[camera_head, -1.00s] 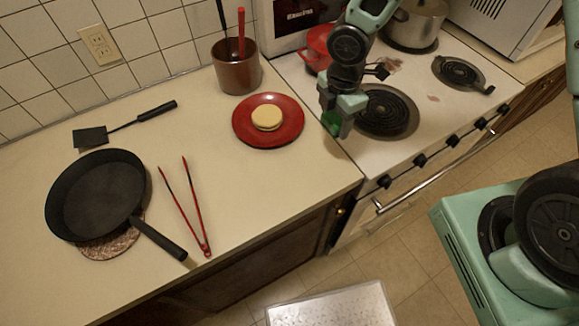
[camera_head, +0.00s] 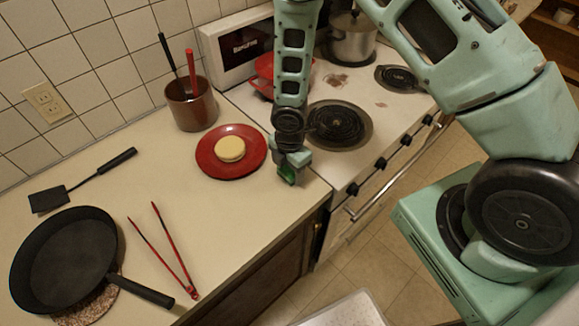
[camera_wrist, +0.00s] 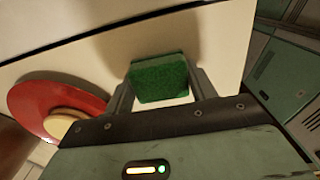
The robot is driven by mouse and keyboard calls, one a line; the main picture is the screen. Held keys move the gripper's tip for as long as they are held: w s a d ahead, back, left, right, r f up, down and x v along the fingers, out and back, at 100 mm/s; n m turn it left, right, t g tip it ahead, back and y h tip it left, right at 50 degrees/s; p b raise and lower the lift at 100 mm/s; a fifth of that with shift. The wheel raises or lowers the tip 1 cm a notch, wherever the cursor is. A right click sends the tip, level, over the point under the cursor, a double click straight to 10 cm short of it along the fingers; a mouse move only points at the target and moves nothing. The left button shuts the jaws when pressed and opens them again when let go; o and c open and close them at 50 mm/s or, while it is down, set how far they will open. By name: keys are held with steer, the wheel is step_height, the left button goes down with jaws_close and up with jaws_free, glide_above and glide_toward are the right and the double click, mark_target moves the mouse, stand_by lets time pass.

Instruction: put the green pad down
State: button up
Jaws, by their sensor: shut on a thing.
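The green pad (camera_wrist: 159,79) is a small block held between the two fingers of my gripper (camera_wrist: 160,88) in the wrist view. In the head view my gripper (camera_head: 288,170) is at the counter's right end, just right of the red plate, with the pad (camera_head: 287,176) partly hidden at its tip. The gripper is shut on the pad. The counter (camera_head: 150,190) lies below it; a shadow falls beside the pad in the wrist view. I cannot tell whether the pad touches the counter.
The red plate (camera_head: 207,168) with a pale round item (camera_head: 230,149) is close on the left. A brown utensil pot (camera_head: 192,108) stands behind. The stove (camera_head: 310,163) adjoins on the right. Red tongs (camera_head: 165,250), a black pan (camera_head: 62,262) and a spatula (camera_head: 50,199) lie farther left.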

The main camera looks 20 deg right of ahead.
steer(key=shift+f, duration=0.1)
steer(key=shift+f, duration=0.15)
steer(key=o, duration=1.1)
step_height(320, 180, up, 12)
steer(key=s+a+r+m, duration=0.3)
steer(key=s+r+m, duration=0.4)
steer(key=s, duration=0.3)
steer(key=s+a+r+m, duration=0.3)
steer(key=s+r+m, duration=0.4)
steer(key=s+r, duration=0.3)
steer(key=shift+a+r+y+b, duration=0.2)
steer(key=shift+r+y+b, duration=0.1)
steer(key=shift+b, duration=0.15)
